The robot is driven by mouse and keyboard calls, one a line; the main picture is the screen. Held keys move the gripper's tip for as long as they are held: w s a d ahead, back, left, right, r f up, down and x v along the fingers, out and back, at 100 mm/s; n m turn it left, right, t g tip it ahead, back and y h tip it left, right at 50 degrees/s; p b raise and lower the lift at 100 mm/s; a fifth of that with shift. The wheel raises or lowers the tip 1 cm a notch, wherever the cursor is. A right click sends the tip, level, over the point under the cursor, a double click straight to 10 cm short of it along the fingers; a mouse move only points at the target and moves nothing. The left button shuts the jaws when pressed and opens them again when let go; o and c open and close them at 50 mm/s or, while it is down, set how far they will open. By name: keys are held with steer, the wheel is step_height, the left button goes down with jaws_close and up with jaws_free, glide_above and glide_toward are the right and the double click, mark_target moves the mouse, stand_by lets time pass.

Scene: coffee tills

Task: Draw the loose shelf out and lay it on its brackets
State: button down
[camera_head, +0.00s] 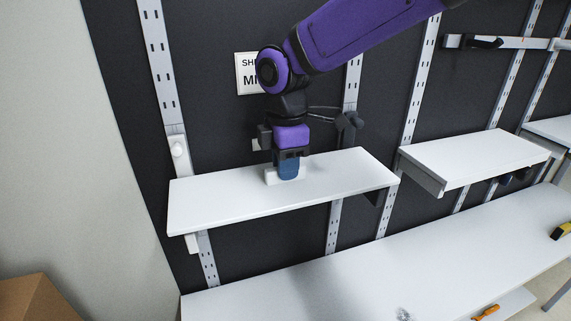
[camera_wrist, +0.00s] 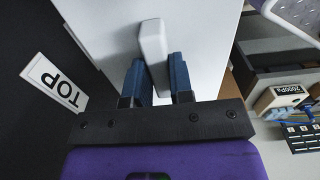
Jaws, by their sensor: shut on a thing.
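The loose shelf (camera_head: 235,194) is a white board at the left of the wall in the head view. It looks about level. A left bracket end (camera_head: 192,243) and a dark right bracket (camera_head: 379,197) show beneath it; I cannot tell whether the board touches them. My gripper (camera_head: 288,174) points down at the board's middle, its blue fingers shut on a white handle block (camera_head: 270,177) on the top face. In the wrist view the handle block (camera_wrist: 153,42) stands between the two fingers (camera_wrist: 155,80), with the white board (camera_wrist: 198,45) behind.
A second white shelf (camera_head: 475,160) hangs at the right. Slotted uprights (camera_head: 160,65) line the dark wall. A cardboard box (camera_head: 38,300) stands at lower left. A TOP sign (camera_wrist: 55,82) shows in the wrist view.

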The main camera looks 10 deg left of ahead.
steer(key=shift+f, duration=0.15)
steer(key=shift+f, duration=0.35)
steer(key=shift+f, duration=0.25)
steer(key=c, duration=0.6)
jaws_free()
steer(key=shift+r, duration=0.1)
steer(key=shift+r, duration=3.9)
